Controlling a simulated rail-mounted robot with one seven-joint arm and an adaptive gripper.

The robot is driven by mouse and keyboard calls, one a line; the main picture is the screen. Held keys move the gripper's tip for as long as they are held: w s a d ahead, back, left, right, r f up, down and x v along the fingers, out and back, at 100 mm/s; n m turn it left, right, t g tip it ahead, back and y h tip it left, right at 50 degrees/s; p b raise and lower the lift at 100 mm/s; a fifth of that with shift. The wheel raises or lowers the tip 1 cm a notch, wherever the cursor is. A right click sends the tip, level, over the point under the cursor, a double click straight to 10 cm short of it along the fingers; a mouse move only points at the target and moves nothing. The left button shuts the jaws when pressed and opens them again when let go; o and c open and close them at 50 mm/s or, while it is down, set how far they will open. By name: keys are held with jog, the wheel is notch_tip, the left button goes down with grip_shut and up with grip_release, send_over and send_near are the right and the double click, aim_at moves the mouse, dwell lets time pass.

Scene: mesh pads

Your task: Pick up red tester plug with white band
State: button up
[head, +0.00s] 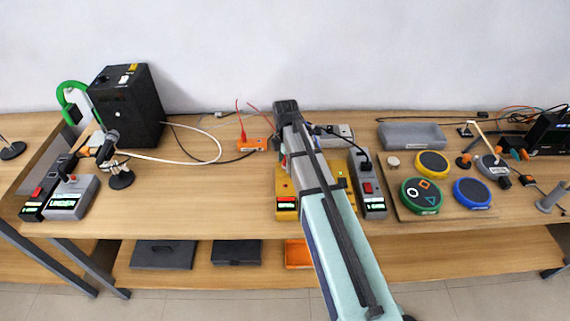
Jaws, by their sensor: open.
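Thin red leads rise from an orange tester box (252,145) near the back of the table. A small red plug (243,135) seems to stand at the left end of this box. It is too small to make out a white band. The dark end of my arm with my gripper (287,108) is just right of the orange box and hangs over the back of the table. Its fingers are not clearly seen, and my arm hides part of what lies below it. My gripper is open, and nothing shows in it.
My arm crosses a yellow tester (286,204); a grey tester (370,190) stands to its right. A black box (128,105) with a white cable is at left. A board with round pads (420,195) is at right. The table's middle left is clear.

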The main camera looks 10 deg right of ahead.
grip_shut()
jog(key=shift+r, duration=0.1)
notch_tip(320, 180, up, 25)
dwell(2.1)
